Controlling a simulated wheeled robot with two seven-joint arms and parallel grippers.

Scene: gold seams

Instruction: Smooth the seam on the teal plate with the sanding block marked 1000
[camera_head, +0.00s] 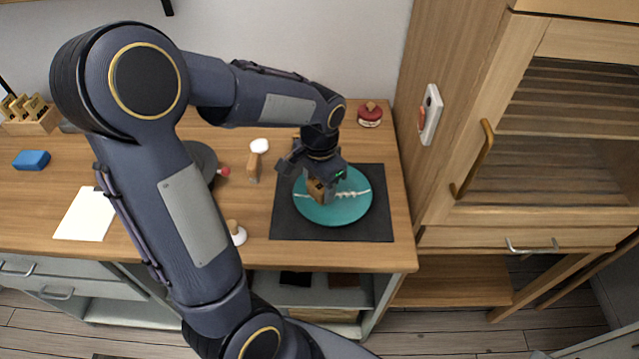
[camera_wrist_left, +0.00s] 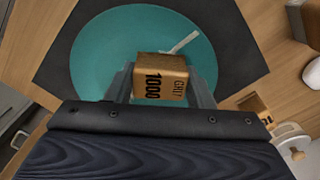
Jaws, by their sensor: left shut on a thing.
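The teal plate (camera_head: 340,211) lies on a dark mat (camera_head: 384,228) on the wooden bench. A pale, rough seam (camera_head: 352,194) runs across the plate. My left gripper (camera_head: 321,190) is over the plate, shut on the sanding block (camera_head: 316,190). In the left wrist view the block (camera_wrist_left: 160,78) reads "1000" and "GRIT" and sits between the fingers, over the plate (camera_wrist_left: 98,50). The seam (camera_wrist_left: 183,42) shows beyond the block there; the rest is hidden behind it. I cannot tell whether the block touches the plate. My right gripper is not in view.
A blue block (camera_head: 32,160) and white paper (camera_head: 87,214) lie at the left. A wooden cabinet (camera_head: 560,150) rises at the right.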

